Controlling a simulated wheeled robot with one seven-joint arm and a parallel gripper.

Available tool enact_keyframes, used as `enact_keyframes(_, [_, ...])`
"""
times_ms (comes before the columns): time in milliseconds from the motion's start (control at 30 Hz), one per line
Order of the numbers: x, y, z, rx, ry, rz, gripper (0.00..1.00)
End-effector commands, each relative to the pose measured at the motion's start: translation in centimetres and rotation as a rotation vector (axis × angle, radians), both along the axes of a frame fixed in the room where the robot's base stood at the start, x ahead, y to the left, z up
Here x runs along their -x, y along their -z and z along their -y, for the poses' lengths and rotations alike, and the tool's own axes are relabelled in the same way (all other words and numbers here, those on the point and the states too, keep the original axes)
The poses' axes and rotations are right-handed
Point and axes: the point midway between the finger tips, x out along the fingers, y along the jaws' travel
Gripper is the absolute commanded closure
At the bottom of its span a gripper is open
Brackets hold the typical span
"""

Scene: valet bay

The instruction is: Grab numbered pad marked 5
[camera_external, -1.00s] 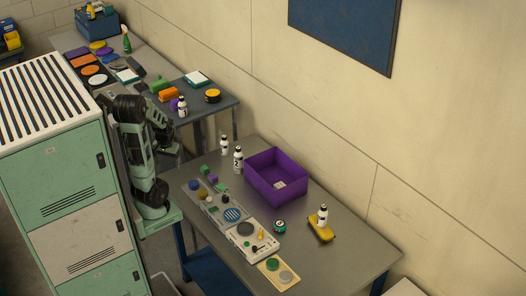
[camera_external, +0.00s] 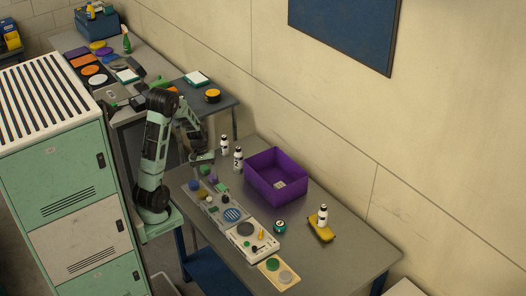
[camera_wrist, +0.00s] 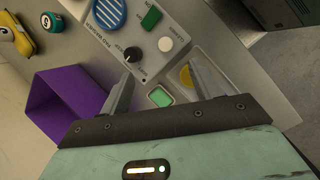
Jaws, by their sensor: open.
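A small dark teal round piece (camera_external: 279,227) sits on the near table, right of the control panel. In the wrist view this round piece (camera_wrist: 50,22) shows a pale disc with what looks like a 5, near the top left. My gripper (camera_external: 204,158) is above the panel's far left end, well apart from the round piece. In the wrist view my gripper (camera_wrist: 160,78) has its two fingers spread with nothing between them. A green square (camera_wrist: 160,97) lies below the gap on the panel.
A purple open bin (camera_external: 276,187) stands behind the panel (camera_external: 232,215). The table's right end is clear.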

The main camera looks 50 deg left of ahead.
Motion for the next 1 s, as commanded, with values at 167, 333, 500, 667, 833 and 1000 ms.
enact_keyframes(167, [-7.3,5.0,7.8,0.315,-0.155,-0.069,0.37])
enact_keyframes(333, [-12.4,6.6,13.7,0.575,-0.289,-0.125,0.37])
enact_keyframes(500, [-14.8,6.7,16.3,0.707,-0.357,-0.153,0.37])
enact_keyframes(667, [-15.3,7.1,18.0,0.727,-0.368,-0.161,0.37])
enact_keyframes(833, [-15.4,8.6,21.1,0.724,-0.365,-0.163,0.37])
enact_keyframes(1000, [-15.7,10.2,24.2,0.724,-0.365,-0.162,0.37])
